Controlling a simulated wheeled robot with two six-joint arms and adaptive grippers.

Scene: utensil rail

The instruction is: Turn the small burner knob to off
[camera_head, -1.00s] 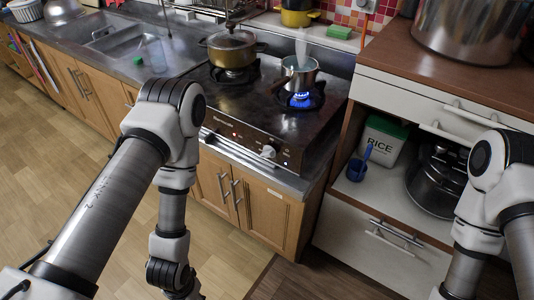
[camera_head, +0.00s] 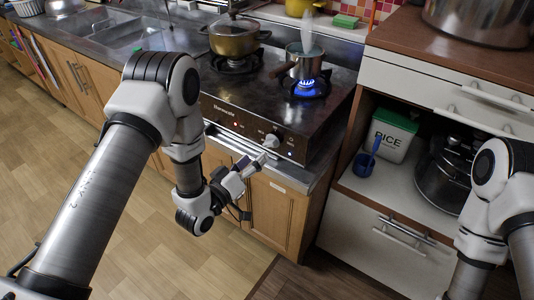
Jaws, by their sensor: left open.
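The stove (camera_head: 240,105) has a dark front panel with a light-coloured round knob (camera_head: 271,141) toward its right end. A blue flame (camera_head: 306,84) burns under the small saucepan (camera_head: 304,62) on the right burner. My left gripper (camera_head: 257,161) is open, in front of the panel just below and left of the knob. Its fingertips are close to the knob; I cannot tell whether they touch it. My right arm (camera_head: 480,220) shows at the right edge, but its gripper is out of view.
A brass-coloured lidded pot (camera_head: 234,38) sits on the left burner. To the right, an open shelf holds a rice container (camera_head: 393,136), a blue cup (camera_head: 364,164) and a dark pot (camera_head: 445,175). Cabinet doors (camera_head: 275,212) stand below the stove. The wooden floor at left is clear.

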